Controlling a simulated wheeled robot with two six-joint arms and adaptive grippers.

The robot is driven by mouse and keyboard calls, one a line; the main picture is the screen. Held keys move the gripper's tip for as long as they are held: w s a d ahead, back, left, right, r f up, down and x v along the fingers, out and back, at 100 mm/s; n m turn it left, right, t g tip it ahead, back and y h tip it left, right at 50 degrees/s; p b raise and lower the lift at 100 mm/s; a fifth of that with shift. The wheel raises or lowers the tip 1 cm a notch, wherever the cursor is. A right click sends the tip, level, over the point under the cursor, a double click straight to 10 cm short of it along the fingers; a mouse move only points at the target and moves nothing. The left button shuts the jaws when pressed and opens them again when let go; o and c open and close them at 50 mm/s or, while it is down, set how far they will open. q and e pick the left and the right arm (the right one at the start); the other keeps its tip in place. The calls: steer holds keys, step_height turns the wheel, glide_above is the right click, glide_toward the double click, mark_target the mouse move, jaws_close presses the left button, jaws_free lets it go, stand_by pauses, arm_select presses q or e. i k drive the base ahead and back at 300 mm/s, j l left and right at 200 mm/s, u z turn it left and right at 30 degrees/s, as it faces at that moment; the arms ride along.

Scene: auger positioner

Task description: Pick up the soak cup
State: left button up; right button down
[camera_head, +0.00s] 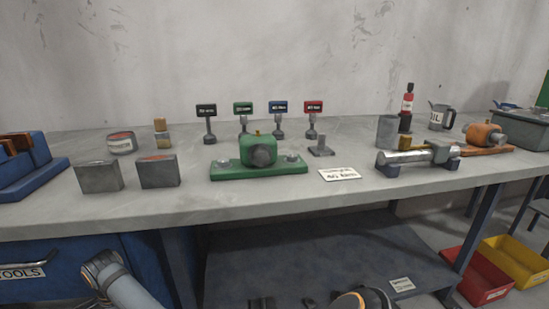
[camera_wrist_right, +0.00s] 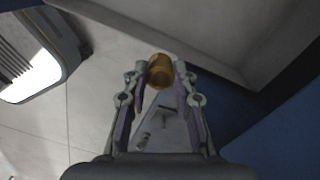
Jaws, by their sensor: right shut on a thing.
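A plain grey metal cup (camera_head: 388,131), which looks like the soak cup, stands upright on the workbench (camera_head: 230,206) right of centre, behind a metal cylinder on a cradle. No gripper is near it. In the right wrist view my right gripper (camera_wrist_right: 160,76) is shut on a small amber-brown cylinder (camera_wrist_right: 159,70), held at the fingertips. My left gripper is not in view; only part of my left arm shows at the lower left of the head view.
A green fixture (camera_head: 262,155) stands mid-bench, with several labelled stands behind it. The metal cylinder (camera_head: 418,155) lies in front of the cup. Red (camera_head: 478,278) and yellow (camera_head: 516,258) bins are below right.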

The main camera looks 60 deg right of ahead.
mark_target(388, 125)
steer(key=z, duration=0.45)
steer(key=l+z, duration=0.1)
steer(key=z, duration=1.2)
steer(key=i+z, duration=0.1)
steer(key=z, duration=0.8)
